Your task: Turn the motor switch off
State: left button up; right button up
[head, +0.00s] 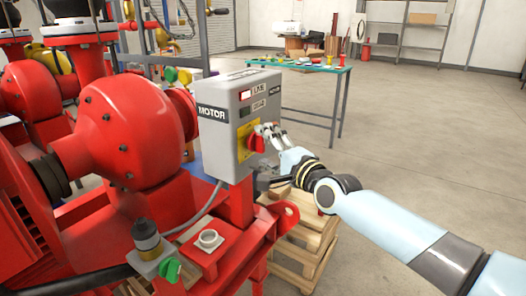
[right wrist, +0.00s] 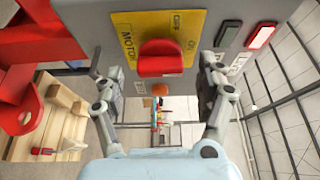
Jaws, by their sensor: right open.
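The motor switch is a red rotary knob (head: 257,144) on a yellow plate (head: 243,134) on the face of a grey control box (head: 226,160) marked MOTOR. In the right wrist view the red knob (right wrist: 160,64) lies crosswise on the yellow plate (right wrist: 150,25), which bears lettering. My right gripper (head: 268,134) is open in front of the box. In the right wrist view its fingers stand on either side of the knob, with gaps between; I cannot tell whether a fingertip touches the box. My left gripper is not in view.
A lit red lamp (right wrist: 262,36) and a dark green one (right wrist: 228,34) sit on the box face. Red pump parts (head: 120,135) crowd the left. A wooden pallet stack (head: 305,245) is below, and a green-topped table (head: 300,85) stands behind. Floor at right is open.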

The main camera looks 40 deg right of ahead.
jog(key=shift+w, duration=0.8)
